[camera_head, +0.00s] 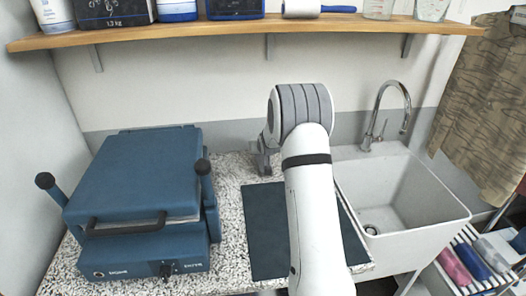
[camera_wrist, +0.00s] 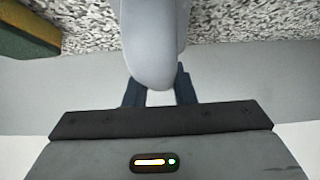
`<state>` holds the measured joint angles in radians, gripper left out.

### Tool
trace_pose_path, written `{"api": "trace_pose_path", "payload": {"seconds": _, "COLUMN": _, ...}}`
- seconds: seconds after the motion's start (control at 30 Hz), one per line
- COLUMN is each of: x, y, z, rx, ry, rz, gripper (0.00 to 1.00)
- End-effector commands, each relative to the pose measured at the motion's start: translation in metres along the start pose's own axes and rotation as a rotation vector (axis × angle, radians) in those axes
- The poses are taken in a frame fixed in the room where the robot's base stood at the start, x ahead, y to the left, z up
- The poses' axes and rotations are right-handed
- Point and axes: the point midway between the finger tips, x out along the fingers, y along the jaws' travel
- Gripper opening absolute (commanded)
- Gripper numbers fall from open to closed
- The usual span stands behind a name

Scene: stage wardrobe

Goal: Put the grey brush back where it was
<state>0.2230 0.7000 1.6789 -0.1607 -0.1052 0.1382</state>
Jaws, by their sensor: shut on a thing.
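My gripper (camera_wrist: 158,88) is shut on a smooth light-grey thing, which I take to be the grey brush (camera_wrist: 152,40). In the wrist view it rises between the two dark fingers and runs out of the top edge, so only part of it shows. Behind it are the speckled counter and a plain grey band. In the head view my white arm reaches over the counter toward the back wall and hides most of the gripper; the brush cannot be made out there.
A blue press (camera_head: 135,180) stands on the speckled counter (camera_head: 232,170) at left. A dark mat (camera_head: 265,225) lies beside the white sink (camera_head: 400,205) with its tap (camera_head: 388,110). A loaded wooden shelf (camera_head: 240,32) spans the wall above. A green-yellow sponge (camera_wrist: 25,35) is near the gripper.

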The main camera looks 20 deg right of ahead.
Motion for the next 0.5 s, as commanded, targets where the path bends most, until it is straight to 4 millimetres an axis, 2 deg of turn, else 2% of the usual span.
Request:
{"api": "trace_pose_path", "payload": {"seconds": 0.27, "x": 0.0011, "y": 0.0008, "z": 0.0010, "rx": 0.001, "ry": 0.001, "rz": 0.001, "gripper": 0.00}}
{"api": "trace_pose_path", "payload": {"seconds": 0.3, "x": 0.0015, "y": 0.0008, "z": 0.0017, "rx": 0.001, "ry": 0.000, "rz": 0.001, "gripper": 0.24}}
{"api": "trace_pose_path", "payload": {"seconds": 0.5, "x": 0.0007, "y": 0.0011, "z": 0.0008, "rx": 0.001, "ry": 0.000, "rz": 0.001, "gripper": 0.40}}
